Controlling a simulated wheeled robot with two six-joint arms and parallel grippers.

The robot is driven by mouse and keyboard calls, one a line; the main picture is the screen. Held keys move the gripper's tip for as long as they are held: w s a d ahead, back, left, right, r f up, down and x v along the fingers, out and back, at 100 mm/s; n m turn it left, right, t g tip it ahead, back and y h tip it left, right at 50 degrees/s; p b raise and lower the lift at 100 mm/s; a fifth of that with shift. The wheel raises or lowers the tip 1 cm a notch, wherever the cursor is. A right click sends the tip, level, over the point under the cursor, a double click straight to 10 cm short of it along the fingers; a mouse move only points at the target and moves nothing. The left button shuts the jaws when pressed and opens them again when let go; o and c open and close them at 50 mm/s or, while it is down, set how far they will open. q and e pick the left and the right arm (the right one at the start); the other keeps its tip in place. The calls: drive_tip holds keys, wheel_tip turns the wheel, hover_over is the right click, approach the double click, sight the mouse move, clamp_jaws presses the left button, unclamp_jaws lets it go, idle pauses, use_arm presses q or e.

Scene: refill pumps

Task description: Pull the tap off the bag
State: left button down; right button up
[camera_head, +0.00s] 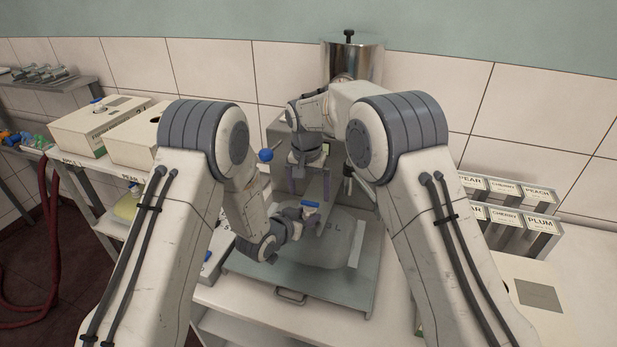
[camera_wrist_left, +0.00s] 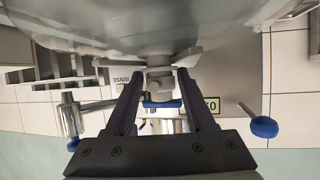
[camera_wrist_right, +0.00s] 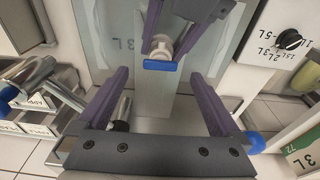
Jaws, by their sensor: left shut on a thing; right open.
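The tap shows a blue lever (camera_head: 310,204) in the head view and a pale body with a blue end (camera_wrist_right: 160,64) in the right wrist view. My left gripper (camera_wrist_left: 159,84) is shut around the pale fitting, beside the clear bag (camera_wrist_left: 110,30), which fills the top of the left wrist view. I cannot tell exactly where tap and bag neck meet. The bag (camera_head: 335,236) looks flat on the grey tray (camera_head: 300,292). My right gripper (camera_head: 309,184) is open above the tap; its fingers (camera_wrist_right: 158,105) point down with nothing between them.
A steel cylinder (camera_head: 352,62) and grey machine stand behind the tray. Fruit-labelled holders (camera_head: 507,196) are on the right. Cardboard boxes (camera_head: 98,125) sit on the left shelf. A blue ball knob (camera_head: 265,155) sticks out near my arms.

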sight(310, 202)
drive_tip(key=f, duration=0.4)
drive_tip(key=w+f, duration=0.1)
drive_tip(key=shift+d+f, duration=0.15)
drive_tip(key=shift+f, duration=0.25)
drive_tip(key=shift+c, duration=0.3)
drive_tip(key=shift+s, duration=0.1)
drive_tip(key=c, duration=1)
drive_tip(key=o, duration=1.1)
drive_tip(key=shift+c, duration=0.2)
wheel_tip(310, 202, up, 12)
drive_tip(key=s, duration=0.1)
drive_tip(key=shift+s+a, duration=0.3)
drive_tip(key=shift+s, duration=0.05)
